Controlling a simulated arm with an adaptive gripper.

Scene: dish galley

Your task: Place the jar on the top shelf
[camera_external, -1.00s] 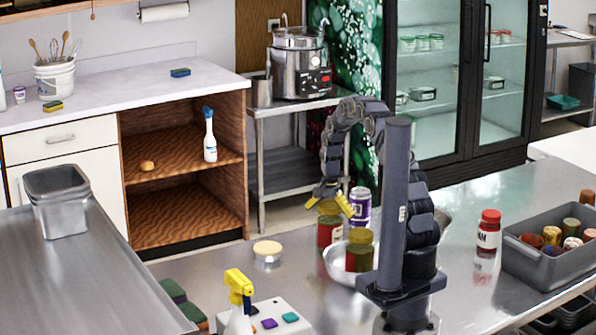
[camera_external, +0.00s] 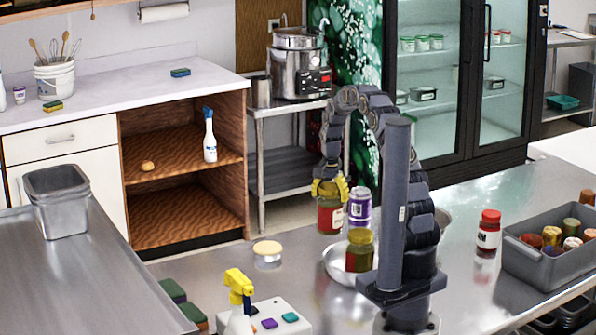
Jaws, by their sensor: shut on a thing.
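My gripper (camera_external: 330,188) is shut on a jar (camera_external: 330,217) with reddish contents, gripping it around its top. The jar is upright and appears to be just above the steel counter, beside a purple-and-white can (camera_external: 359,207). A second, similar jar (camera_external: 360,252) with a yellowish lid stands to the right and nearer the camera, by a metal bowl (camera_external: 336,262). The open wooden cabinet at the left has an upper shelf (camera_external: 180,172) holding a blue-topped spray bottle (camera_external: 210,136) and a small brown round item (camera_external: 147,166). Its lower compartment (camera_external: 185,215) is empty.
A round tan-lidded container (camera_external: 267,251) stands on the counter (camera_external: 300,285) left of my gripper. A yellow-headed spray bottle (camera_external: 238,295) stands in front. A red-lidded jar (camera_external: 488,233) and a grey bin (camera_external: 550,265) of jars are right.

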